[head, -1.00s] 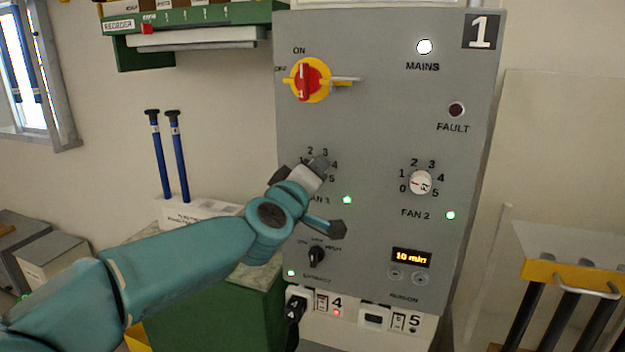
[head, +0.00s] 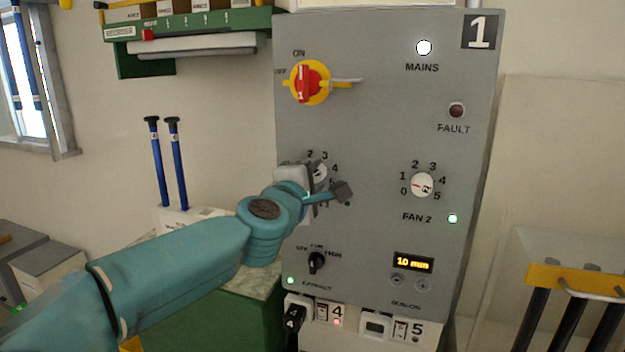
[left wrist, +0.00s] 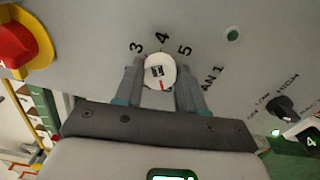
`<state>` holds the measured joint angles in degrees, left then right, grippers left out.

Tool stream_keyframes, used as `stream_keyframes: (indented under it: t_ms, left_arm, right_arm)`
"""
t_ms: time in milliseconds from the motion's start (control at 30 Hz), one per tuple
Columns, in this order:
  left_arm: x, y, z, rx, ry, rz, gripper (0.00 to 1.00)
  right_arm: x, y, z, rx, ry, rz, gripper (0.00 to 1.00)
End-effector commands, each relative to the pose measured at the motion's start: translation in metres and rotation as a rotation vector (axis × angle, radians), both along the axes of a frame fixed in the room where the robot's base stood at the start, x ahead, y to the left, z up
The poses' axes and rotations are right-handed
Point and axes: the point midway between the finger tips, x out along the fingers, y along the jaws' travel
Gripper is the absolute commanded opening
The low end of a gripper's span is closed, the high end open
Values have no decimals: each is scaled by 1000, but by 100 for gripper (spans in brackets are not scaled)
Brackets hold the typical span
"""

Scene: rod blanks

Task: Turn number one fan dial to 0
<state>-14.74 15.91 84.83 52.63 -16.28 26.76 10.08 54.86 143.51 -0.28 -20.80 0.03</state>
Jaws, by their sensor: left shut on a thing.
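The fan 1 dial (left wrist: 158,66) is a round white knob on the grey panel (head: 385,120). In the left wrist view it sits between the two fingers of my left gripper (left wrist: 159,78), which is shut on it. Its red mark points down and slightly right there, away from 3, 4 and 5; the numbers on that side are hidden by my gripper. In the head view my left gripper (head: 323,182) covers most of the dial. The fan 1 lamp (left wrist: 232,35) is dark. My right gripper is not in view.
To the right is the fan 2 dial (head: 422,185) with its green lamp (head: 452,218) lit. Above is the red and yellow main switch (head: 309,82). Below are the extract switch (head: 317,262) and the timer display (head: 413,263) reading 10 min.

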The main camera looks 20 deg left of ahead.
Motion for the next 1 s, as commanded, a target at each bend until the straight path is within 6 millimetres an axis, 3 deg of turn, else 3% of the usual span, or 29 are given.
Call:
stream_keyframes:
  t_ms: [633,667,700,733,1000]
  left_arm:
    - [0,0,-1,-48,4,0,8]
    - [0,0,-1,-48,4,0,45]
    - [0,0,-1,-48,4,0,58]
    - [0,0,-1,-48,3,0,64]
    - [0,0,0,-48,3,0,64]
  right_arm:
    - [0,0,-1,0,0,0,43]
    - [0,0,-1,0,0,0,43]
    - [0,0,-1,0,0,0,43]
    - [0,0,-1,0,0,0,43]
    - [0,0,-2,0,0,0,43]
